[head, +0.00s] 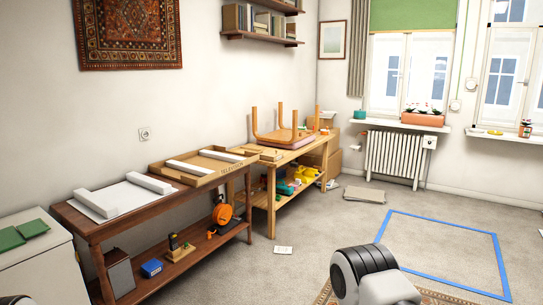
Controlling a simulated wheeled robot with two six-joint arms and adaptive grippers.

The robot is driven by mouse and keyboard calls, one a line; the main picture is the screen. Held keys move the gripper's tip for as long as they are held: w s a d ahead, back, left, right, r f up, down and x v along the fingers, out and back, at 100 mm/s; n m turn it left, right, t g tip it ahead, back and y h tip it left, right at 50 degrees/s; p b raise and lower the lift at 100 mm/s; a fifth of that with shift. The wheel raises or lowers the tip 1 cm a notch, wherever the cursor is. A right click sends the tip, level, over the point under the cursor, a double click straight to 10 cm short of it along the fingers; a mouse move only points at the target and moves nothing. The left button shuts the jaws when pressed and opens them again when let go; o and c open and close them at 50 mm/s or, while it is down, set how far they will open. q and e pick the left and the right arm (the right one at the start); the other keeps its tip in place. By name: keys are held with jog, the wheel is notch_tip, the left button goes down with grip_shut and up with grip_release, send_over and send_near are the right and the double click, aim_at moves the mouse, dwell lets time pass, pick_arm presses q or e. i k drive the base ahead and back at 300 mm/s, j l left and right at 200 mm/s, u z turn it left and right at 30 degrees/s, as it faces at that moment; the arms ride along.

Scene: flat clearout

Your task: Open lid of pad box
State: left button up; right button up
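A white box (45,270) stands at the far left edge, partly cut off by the frame. Its flat top looks shut, and two green folded pads (23,234) lie on it. I take it for the pad box, but no label shows. Neither gripper shows. A white and black rounded part of my own arm is at the bottom centre, and a small dark part shows at the bottom left corner.
A brown table (85,225) beside the white box carries white foam pieces and an open cardboard box marked TELEVISION (203,167). A wooden bench (263,196) holds an upturned stool (284,137). Blue tape (440,219) marks a clear floor rectangle at right.

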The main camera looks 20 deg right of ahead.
aim_at(270, 154)
jog(key=i+l+z, duration=0.25)
jog(key=i, duration=0.7)
jog(key=i+z, duration=0.25)
jog(key=i, duration=0.65)
